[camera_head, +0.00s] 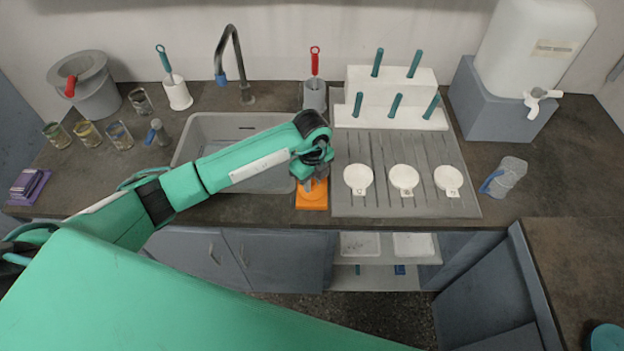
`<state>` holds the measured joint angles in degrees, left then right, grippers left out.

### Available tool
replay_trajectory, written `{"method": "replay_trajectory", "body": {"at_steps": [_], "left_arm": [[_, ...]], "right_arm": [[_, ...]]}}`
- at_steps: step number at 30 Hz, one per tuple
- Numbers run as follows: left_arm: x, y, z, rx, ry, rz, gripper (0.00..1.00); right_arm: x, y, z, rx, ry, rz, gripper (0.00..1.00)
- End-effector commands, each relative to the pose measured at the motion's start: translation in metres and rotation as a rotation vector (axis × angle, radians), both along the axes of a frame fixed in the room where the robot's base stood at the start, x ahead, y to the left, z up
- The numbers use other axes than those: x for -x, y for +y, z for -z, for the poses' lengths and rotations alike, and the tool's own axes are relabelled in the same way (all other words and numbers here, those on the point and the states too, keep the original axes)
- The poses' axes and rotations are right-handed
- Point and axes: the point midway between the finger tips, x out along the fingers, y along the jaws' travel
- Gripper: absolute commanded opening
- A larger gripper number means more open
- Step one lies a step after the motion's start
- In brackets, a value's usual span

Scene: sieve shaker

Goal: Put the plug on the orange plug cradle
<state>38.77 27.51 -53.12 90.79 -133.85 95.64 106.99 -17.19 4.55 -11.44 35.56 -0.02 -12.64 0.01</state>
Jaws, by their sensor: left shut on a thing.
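The orange plug cradle (312,197) sits near the counter's front edge, between the sink and the grooved drainboard. My left arm reaches in from the left across the sink. My left gripper (313,181) points down right over the cradle. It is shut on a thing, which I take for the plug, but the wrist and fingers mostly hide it. I cannot tell whether the plug touches the cradle. My right gripper is not in view.
The sink (225,125) lies left of the cradle. The drainboard (380,150) on the right bears three white round dishes (404,178). A tap (232,65), a red-handled brush (315,80) and a white peg stand (385,92) stand behind.

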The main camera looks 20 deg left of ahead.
Motion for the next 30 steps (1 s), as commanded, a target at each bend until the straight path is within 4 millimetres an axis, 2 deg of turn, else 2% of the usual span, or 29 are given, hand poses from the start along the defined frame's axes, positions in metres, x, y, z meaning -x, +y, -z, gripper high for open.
{"method": "replay_trajectory", "body": {"at_steps": [12, 13, 16, 25, 30], "left_arm": [[0.000, 0.000, 0.010, 0.000, -0.002, 0.000, 0.00], [-0.001, 0.000, 0.009, 0.000, -0.002, 0.000, 0.26], [-0.001, 0.000, 0.008, 0.000, -0.002, 0.000, 0.44], [-0.001, 0.000, 0.006, 0.000, -0.002, 0.000, 0.44], [-0.001, 0.000, -0.009, 0.002, -0.005, 0.002, 0.44]], "right_arm": [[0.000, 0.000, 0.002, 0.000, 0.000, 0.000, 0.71], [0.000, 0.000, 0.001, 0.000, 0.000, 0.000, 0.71], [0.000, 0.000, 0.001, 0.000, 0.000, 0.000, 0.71], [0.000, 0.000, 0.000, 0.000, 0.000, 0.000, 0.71], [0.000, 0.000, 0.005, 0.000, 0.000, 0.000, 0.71]]}}
